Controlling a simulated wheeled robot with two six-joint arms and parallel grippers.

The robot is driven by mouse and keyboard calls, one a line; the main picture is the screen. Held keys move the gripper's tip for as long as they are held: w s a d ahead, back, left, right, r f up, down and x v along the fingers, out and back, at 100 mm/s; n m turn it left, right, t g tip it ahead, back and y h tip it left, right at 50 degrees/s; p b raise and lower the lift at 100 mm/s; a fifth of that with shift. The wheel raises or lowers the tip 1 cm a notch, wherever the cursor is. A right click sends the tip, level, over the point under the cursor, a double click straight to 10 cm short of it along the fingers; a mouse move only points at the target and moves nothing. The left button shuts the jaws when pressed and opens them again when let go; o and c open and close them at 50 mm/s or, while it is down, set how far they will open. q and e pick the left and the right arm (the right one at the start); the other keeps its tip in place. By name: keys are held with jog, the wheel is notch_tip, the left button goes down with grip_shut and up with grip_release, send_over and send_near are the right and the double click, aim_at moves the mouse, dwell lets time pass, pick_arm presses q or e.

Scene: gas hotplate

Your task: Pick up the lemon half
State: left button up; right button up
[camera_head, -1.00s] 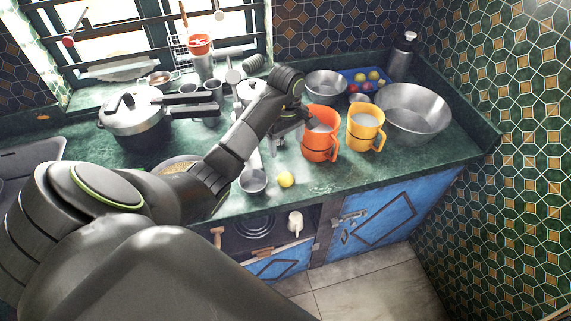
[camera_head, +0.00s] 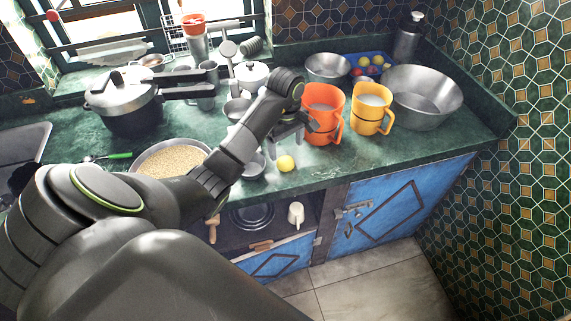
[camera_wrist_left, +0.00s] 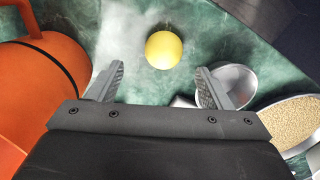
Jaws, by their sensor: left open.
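The lemon half (camera_head: 286,163) is a small yellow round on the green counter near its front edge. It also shows in the left wrist view (camera_wrist_left: 164,50), where its face looks smooth and yellow. My left gripper (camera_head: 286,142) is open and empty, just behind and above the lemon half in the head view. In the left wrist view the open jaws (camera_wrist_left: 160,75) point toward the lemon, which lies just beyond the fingertips and between their lines. My right gripper is not in view.
An orange mug (camera_head: 323,115) stands close to the gripper, with a yellow mug (camera_head: 371,108) and a large steel bowl (camera_head: 427,97) beyond. A small metal cup (camera_head: 253,166) sits left of the lemon, and a grain pan (camera_head: 170,160) further left. The counter right of the lemon is clear.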

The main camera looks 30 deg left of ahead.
aim_at(285, 158)
pick_arm(q)
jog(key=f+b, duration=0.2)
jog(key=f, duration=0.1)
jog(key=f+b, duration=0.1)
jog(key=f, duration=0.1)
jog(key=shift+s+b, duration=0.25)
jog(key=shift+b, duration=0.15)
jog(key=shift+r, duration=0.1)
jog(key=c, duration=1)
jog(key=shift+c, duration=0.2)
jog(key=shift+r, duration=0.1)
